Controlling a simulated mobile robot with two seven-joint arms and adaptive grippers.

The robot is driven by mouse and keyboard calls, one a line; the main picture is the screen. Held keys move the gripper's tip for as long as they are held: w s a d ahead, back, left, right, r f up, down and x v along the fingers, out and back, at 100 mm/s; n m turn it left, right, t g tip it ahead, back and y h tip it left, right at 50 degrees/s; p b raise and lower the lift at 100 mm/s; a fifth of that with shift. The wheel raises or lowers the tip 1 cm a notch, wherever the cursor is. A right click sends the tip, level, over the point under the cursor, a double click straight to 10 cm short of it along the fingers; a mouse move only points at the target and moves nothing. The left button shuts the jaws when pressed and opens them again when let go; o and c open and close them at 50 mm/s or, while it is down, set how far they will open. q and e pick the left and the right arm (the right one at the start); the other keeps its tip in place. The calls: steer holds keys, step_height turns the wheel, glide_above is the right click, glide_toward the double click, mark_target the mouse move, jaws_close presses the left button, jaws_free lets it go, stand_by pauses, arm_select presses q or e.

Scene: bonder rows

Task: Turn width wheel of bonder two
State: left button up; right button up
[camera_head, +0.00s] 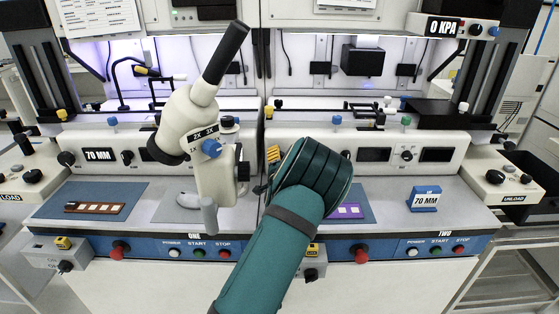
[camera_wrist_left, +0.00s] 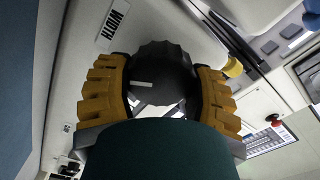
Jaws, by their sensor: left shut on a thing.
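My left gripper (camera_head: 273,158) reaches the front panel of bonder two (camera_head: 459,148), and my teal wrist covers much of it. In the left wrist view, the yellow fingers of the gripper (camera_wrist_left: 160,95) are on both sides of a black ribbed wheel (camera_wrist_left: 160,68) and shut on it. The wheel has a short white mark on its face. A WIDTH label (camera_wrist_left: 112,25) is on the panel beside it. In the head view the wheel is hidden. A blue stand reading 70 MM (camera_head: 424,200) is on the right of bonder two's deck. My right gripper is out of view.
A cream microscope (camera_head: 180,115) stands left of my wrist, in front of bonder one (camera_head: 40,147), whose panel carries a 70 MM label. A blue mat with a purple strip (camera_head: 348,211) lies right of my forearm. Red knobs and buttons (camera_head: 361,253) line the front edge.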

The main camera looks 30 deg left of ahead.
arm_select(q)
steer(key=shift+f+n, duration=0.1)
steer(key=shift+n, duration=0.2)
steer(key=o, duration=1.2)
steer(key=shift+s, duration=0.1)
steer(key=v, duration=1.2)
